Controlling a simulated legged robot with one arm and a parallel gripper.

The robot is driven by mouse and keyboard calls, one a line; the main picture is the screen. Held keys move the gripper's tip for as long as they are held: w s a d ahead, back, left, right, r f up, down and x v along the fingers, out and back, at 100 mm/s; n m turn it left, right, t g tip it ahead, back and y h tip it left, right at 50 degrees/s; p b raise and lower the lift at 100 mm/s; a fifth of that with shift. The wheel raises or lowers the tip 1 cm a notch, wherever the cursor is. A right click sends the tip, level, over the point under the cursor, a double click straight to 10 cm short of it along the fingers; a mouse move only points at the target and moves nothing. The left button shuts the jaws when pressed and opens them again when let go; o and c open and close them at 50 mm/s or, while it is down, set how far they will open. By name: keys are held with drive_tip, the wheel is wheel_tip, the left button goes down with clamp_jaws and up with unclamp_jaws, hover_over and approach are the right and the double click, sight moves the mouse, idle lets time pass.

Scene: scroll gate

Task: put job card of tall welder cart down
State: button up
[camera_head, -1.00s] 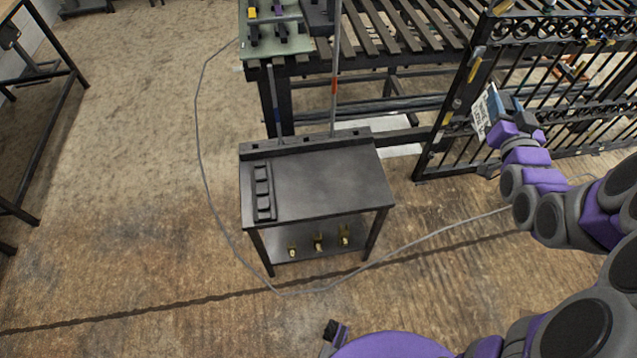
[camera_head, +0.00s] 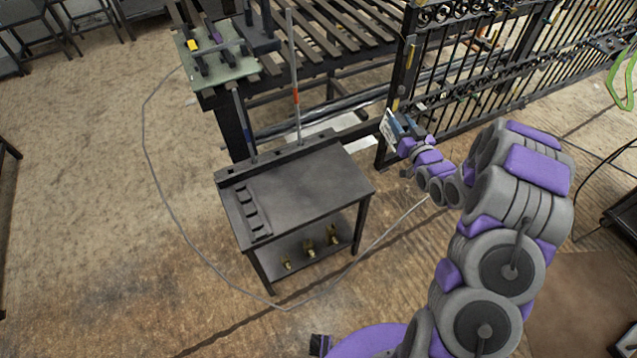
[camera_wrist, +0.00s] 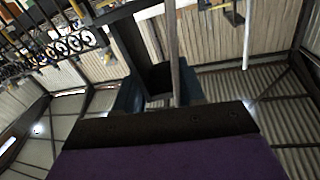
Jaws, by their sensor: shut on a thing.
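My gripper (camera_head: 397,128) is shut on a white printed job card (camera_head: 387,131), held up in front of the black gate at the right of the dark cart. The print is too small to read. In the wrist view, the blue-grey fingers of my gripper (camera_wrist: 160,90) show above the dark wrist plate. A thin upright strip between them may be the card seen edge-on. A dark metal cart (camera_head: 300,185) with a flat top stands in the middle of the head view. The card is apart from it. I cannot tell whether this is the tall welder cart.
A slatted workbench (camera_head: 330,60) stands behind the cart, with a green plate (camera_head: 218,70) on its left end. The black gate (camera_head: 490,85) runs to the right. A grey cable (camera_head: 146,130) loops on the floor. The cart's top is mostly clear, with a slotted rack (camera_head: 253,212) at left.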

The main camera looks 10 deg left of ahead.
drive_tip(key=a+f+n+y, duration=0.1)
drive_tip(key=a+f, duration=0.3)
drive_tip(key=f, duration=0.6)
drive_tip(key=n+g+y+b, duration=0.1)
drive_tip(key=y, duration=0.1)
hover_over(327, 197)
wheel_tip(327, 197, down, 19)
drive_tip(key=shift+r, duration=0.1)
drive_tip(key=shift+a, duration=0.45)
drive_tip(key=o, duration=1)
drive_tip(key=shift+d, duration=0.35)
drive_tip(key=shift+o, duration=0.2)
